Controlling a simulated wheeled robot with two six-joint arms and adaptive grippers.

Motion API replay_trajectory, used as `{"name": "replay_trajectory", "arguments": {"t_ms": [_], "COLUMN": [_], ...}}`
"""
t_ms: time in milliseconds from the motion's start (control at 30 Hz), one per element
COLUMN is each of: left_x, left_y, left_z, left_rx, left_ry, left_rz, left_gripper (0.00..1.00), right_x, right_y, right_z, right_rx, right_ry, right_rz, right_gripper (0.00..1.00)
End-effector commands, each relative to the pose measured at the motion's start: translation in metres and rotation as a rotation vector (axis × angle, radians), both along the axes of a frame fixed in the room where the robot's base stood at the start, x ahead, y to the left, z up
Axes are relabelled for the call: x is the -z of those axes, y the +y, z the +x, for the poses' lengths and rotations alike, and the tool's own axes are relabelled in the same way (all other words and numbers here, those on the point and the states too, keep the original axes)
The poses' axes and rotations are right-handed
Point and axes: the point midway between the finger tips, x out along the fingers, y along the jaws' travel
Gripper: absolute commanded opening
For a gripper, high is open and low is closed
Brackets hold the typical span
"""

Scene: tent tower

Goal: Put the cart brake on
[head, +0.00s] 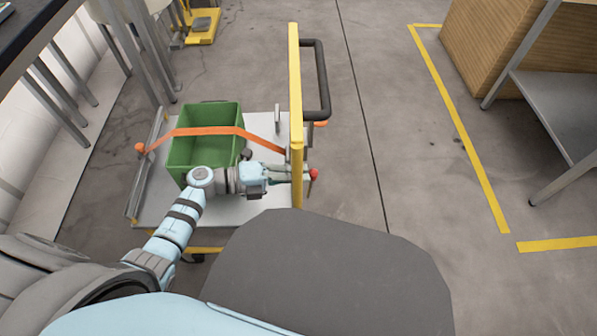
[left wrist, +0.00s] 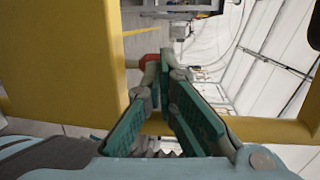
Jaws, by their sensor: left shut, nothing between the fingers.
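The cart (head: 160,208) is a grey platform with a yellow upright frame (head: 295,80) and a dark push handle (head: 324,85) at its right end. A red knob (head: 314,174), which looks like the end of a lever, sticks out at the frame's lower right. My left gripper (head: 303,174) is shut and empty, reaching across the frame with its tips close to the red knob. In the left wrist view the shut fingertips (left wrist: 165,58) are beside the red knob (left wrist: 149,61), which is partly hidden by a finger. I cannot tell whether they touch. My right gripper is not in view.
A green bin (head: 190,152) stands on the cart under an orange strap (head: 205,131). A second orange-red knob (head: 320,124) shows by the frame. A grey-shelved bench (head: 553,108) stands at the right. The floor (head: 400,170) between is clear.

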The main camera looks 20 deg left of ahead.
Motion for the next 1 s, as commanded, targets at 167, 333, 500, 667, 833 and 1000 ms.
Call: {"name": "replay_trajectory", "arguments": {"t_ms": [167, 333, 500, 667, 833, 1000], "left_x": [0.000, -0.001, -0.004, -0.010, -0.013, -0.014], "left_y": [0.000, 0.011, 0.040, 0.075, 0.104, 0.118], "left_z": [0.000, -0.004, -0.016, -0.034, -0.049, -0.057], "left_rx": [0.001, 0.002, 0.007, 0.008, 0.010, 0.010], "left_ry": [0.000, 0.000, 0.004, 0.003, 0.003, 0.001], "left_rz": [0.000, 0.002, 0.005, 0.004, 0.002, 0.001], "left_gripper": [0.00, 0.00, 0.00, 0.00, 0.00, 0.00], "right_x": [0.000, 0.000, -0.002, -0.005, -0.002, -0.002], "right_y": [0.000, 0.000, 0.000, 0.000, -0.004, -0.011], "right_z": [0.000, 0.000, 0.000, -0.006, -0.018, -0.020], "right_rx": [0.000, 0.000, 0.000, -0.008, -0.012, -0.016], "right_ry": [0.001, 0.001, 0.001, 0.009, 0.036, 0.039], "right_rz": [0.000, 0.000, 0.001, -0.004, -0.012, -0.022], "right_gripper": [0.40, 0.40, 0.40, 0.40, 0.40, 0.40]}}
